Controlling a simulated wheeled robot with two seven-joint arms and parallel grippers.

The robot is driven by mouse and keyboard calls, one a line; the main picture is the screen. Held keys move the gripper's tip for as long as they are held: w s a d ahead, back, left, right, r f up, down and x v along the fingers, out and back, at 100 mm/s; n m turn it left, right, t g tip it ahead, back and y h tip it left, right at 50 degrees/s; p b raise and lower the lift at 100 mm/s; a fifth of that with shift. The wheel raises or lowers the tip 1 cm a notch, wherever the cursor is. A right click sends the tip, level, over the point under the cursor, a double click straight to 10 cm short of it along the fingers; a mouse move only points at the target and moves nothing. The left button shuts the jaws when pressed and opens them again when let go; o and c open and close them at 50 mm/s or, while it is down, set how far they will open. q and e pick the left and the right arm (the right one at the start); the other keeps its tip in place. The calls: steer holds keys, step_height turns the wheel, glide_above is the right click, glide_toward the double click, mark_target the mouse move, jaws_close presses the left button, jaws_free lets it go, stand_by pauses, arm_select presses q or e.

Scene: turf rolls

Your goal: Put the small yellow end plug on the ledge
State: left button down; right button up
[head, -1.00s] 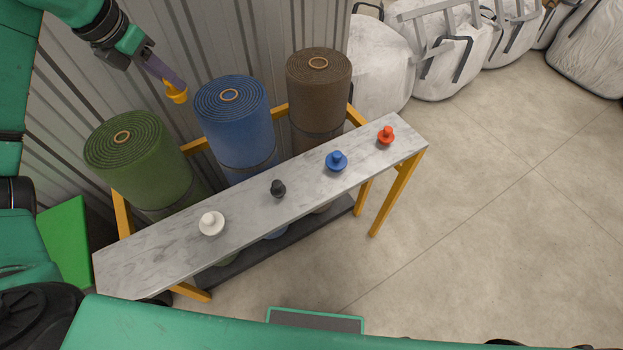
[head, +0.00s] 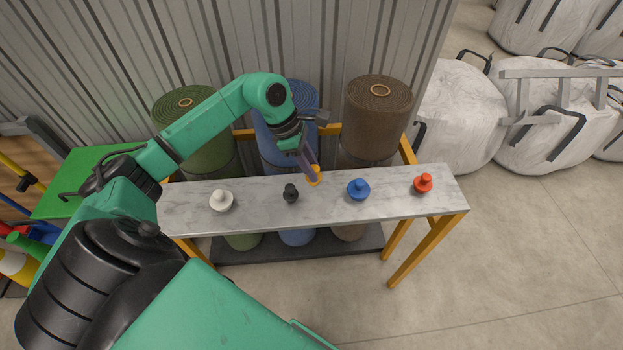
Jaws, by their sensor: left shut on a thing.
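My left gripper (head: 311,170) is shut on the small yellow end plug (head: 314,180). The gripper hides part of the plug. They are over the back part of the grey marble-like ledge (head: 260,215), between the black plug (head: 290,193) and the blue plug (head: 358,188). I cannot tell whether the yellow plug touches the ledge. A white plug (head: 221,201) stands on the ledge at the left and a red plug (head: 423,183) at the right. My right gripper is not in view.
Behind the ledge stand a green turf roll (head: 205,150), a blue roll (head: 270,150), partly hidden by my arm, and a brown roll (head: 378,110). White bulk bags (head: 540,120) stand at the right. The floor (head: 500,280) at front right is clear.

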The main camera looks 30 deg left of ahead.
arm_select(q)
step_height(320, 180, down, 6)
steer(key=shift+r+p, duration=0.2)
steer(key=shift+p, duration=0.3)
steer(key=shift+f, duration=0.25)
steer(key=shift+f+b, duration=0.15)
steer(key=shift+b, duration=0.15)
steer(key=c, duration=0.6)
jaws_free()
steer(key=shift+c, duration=0.2)
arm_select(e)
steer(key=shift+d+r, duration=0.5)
